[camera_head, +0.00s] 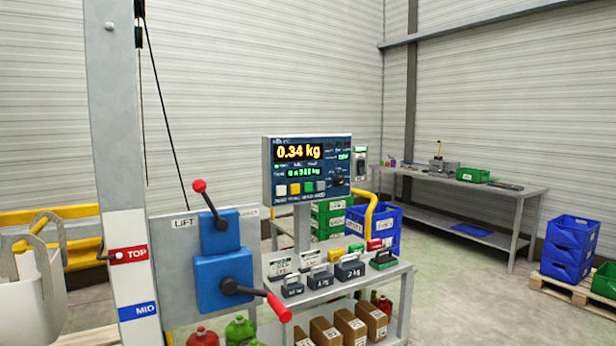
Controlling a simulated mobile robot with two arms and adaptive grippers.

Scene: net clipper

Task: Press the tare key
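The scale's blue control panel (266,160) stands on a post behind the weights shelf, in the middle of the head view. Its large display (298,152) reads 0.34 kg in yellow. A smaller green readout (303,172) sits below it, too small to read surely. Along the lower part is a row of small keys: a white key (281,190), a yellow key (295,188), a green key (308,187) and a darker one to the right. Their labels are too small to read, so I cannot tell which is tare. Neither of my grippers is in view.
A lift post with a blue lever box (222,280) and red-knobbed levers stands in front, left of the panel. A shelf (345,290) below the panel holds several weights. A workbench (520,192) and blue crates (570,248) are at right.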

